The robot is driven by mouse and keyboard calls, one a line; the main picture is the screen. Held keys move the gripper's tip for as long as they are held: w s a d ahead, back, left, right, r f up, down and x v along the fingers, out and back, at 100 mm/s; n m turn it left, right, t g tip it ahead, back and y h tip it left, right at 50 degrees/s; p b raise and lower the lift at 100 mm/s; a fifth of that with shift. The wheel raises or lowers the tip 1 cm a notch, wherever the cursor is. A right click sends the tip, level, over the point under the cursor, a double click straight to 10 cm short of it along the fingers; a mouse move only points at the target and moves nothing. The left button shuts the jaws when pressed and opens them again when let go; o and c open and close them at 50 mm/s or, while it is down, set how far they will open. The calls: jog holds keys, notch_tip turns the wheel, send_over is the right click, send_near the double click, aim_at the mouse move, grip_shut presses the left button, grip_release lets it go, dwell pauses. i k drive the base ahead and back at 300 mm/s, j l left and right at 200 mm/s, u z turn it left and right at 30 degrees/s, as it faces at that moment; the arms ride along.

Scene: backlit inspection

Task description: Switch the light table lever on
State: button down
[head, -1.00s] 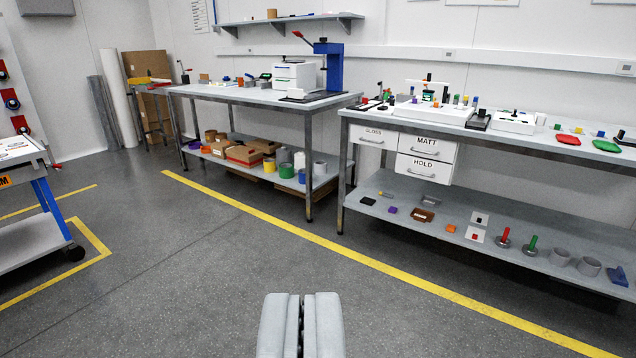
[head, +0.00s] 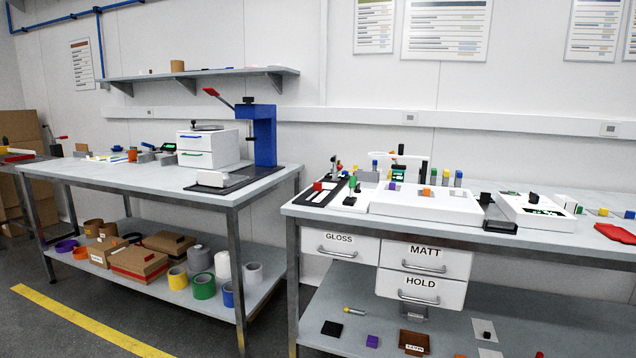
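A flat white box (head: 426,205) that looks like the light table stands on the right workbench (head: 540,236). Small purple and orange pieces rest on it. I cannot make out its lever for certain. A small black upright part (head: 353,199) stands just left of the box, and a black block (head: 495,212) stands to its right. A second white box (head: 538,215) with a dark display lies further right. My gripper is not in this view.
The left workbench (head: 150,178) holds a blue press (head: 263,135) with a red-tipped handle and a white drawer unit (head: 207,148). Drawers marked GLOSS (head: 341,246), MATT (head: 425,257) and HOLD (head: 421,287) hang under the right bench. Bare floor (head: 30,335) shows at lower left.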

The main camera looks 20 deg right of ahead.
aim_at(352, 180)
jog(key=i+z, duration=0.2)
jog(key=i, duration=0.35)
jog(key=i+j+z, duration=0.15)
jog(key=i, duration=0.35)
jog(key=i+j+z, duration=0.2)
jog(key=i, duration=0.3)
jog(key=i+j+z, duration=0.2)
jog(key=i+j, duration=0.15)
jog(key=i, duration=0.15)
